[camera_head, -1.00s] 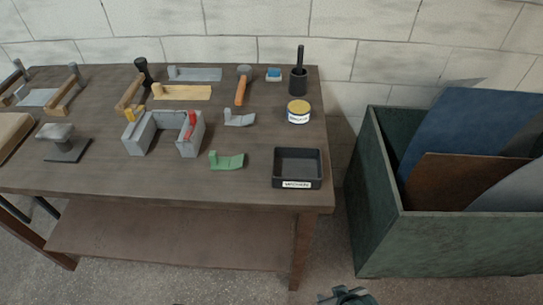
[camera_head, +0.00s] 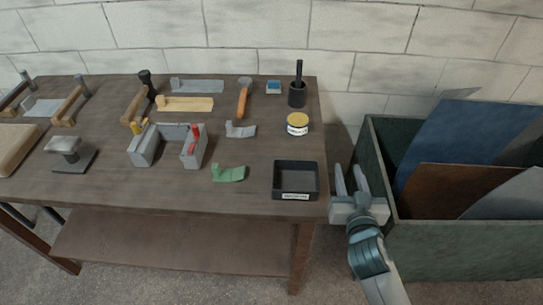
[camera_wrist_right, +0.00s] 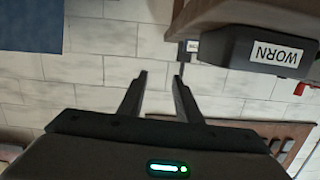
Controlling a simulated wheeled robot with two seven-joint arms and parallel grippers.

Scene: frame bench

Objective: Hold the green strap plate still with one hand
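The green strap plate (camera_head: 229,174) lies on the workbench (camera_head: 120,190) near its front edge, with a raised tab at its left end. Nothing touches it. My right gripper (camera_head: 349,168) is open and empty, just beyond the bench's right edge, between the bench and the green bin. It is well to the right of the strap plate, with the black tray between them. In the right wrist view the two fingers (camera_wrist_right: 158,78) stand apart with only wall between them. My left gripper is not in view.
A black tray (camera_head: 296,194) sits at the bench's front right corner; its label reads "WORN" in the wrist view (camera_wrist_right: 275,53). A grey fixture (camera_head: 145,153) with a red clamp stands left of the plate. A grey strap (camera_head: 241,130) and tin (camera_head: 297,129) lie behind. The green bin (camera_head: 440,240) is right.

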